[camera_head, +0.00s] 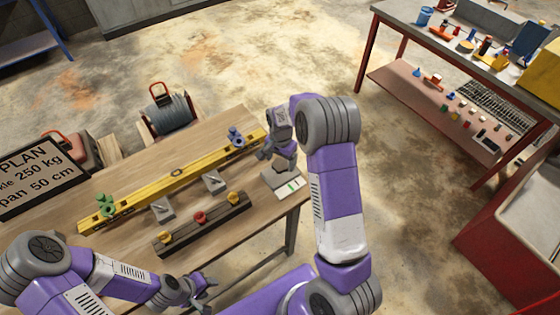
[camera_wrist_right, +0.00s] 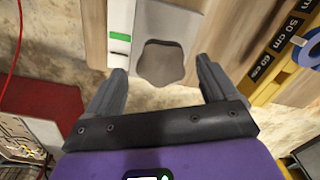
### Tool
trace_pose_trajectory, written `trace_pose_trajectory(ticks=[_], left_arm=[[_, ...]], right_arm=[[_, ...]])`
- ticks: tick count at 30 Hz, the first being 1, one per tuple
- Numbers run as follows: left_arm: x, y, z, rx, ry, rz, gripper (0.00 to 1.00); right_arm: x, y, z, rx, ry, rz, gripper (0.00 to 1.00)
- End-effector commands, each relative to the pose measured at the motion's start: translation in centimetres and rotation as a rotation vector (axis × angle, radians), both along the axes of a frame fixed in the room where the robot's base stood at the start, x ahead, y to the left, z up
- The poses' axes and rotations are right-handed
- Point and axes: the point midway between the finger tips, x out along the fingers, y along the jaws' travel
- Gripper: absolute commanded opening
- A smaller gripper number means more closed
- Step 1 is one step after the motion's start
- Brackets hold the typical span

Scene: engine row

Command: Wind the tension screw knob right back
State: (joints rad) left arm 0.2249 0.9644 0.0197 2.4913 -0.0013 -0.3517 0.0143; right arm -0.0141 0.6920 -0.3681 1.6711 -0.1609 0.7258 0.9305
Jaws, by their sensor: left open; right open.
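The tension screw knob is a dark grey, lobed knob (camera_wrist_right: 160,66) on a light grey block (camera_wrist_right: 176,20) in the right wrist view. In the head view the block (camera_head: 276,181) sits at the right end of the wooden bench, and my right gripper largely hides the knob. My right gripper (camera_head: 270,152) is open over the block. In its wrist view the two fingers stand on either side of the knob, with gaps visible; contact cannot be seen. My left gripper (camera_head: 207,285) is open and empty near the bench's front edge.
A yellow graduated beam (camera_head: 170,180) crosses the bench, with a green piece (camera_head: 105,205) and a blue piece (camera_head: 236,137) on it. A dark rail (camera_head: 215,214) with yellow and red knobs lies in front. A white card (camera_head: 290,188) with a green mark adjoins the block.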

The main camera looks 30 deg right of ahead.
Motion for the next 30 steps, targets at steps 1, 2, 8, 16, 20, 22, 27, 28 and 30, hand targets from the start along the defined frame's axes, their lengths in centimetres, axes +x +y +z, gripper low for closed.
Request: trace_pose_trajectory(ticks=[1,2,8,16,20,22,27,28,30], left_arm=[[0.0,0.0,0.0,0.0,-0.001,0.0,0.43],[0.0,0.0,0.0,0.0,-0.001,0.0,0.43],[0.0,0.0,0.0,0.0,-0.001,0.0,0.43],[0.0,0.0,0.0,0.0,-0.001,0.0,0.43],[0.0,0.0,0.0,0.0,-0.001,0.0,0.43],[0.0,0.0,0.0,0.0,-0.001,0.0,0.43],[0.0,0.0,0.0,0.0,-0.001,0.0,0.43],[0.0,0.0,-0.1,0.0,-0.001,0.0,0.43],[0.0,0.0,-0.1,0.0,-0.001,0.0,0.43]], right_arm=[[0.0,0.0,-0.7,0.0,0.001,0.0,0.86],[0.0,0.0,-0.9,0.0,0.001,0.0,0.86],[0.0,0.0,-1.8,0.0,-0.001,0.001,0.86],[0.0,0.0,-1.7,0.0,-0.001,0.001,0.74],[0.0,0.0,-1.7,0.0,-0.001,0.001,0.54],[0.0,0.0,-1.7,0.0,-0.001,0.001,0.43],[0.0,0.0,-1.7,0.0,-0.001,0.002,0.3],[0.0,0.0,-1.7,0.0,-0.001,0.003,0.3],[0.0,0.0,-1.7,0.0,-0.001,0.01,0.3]])
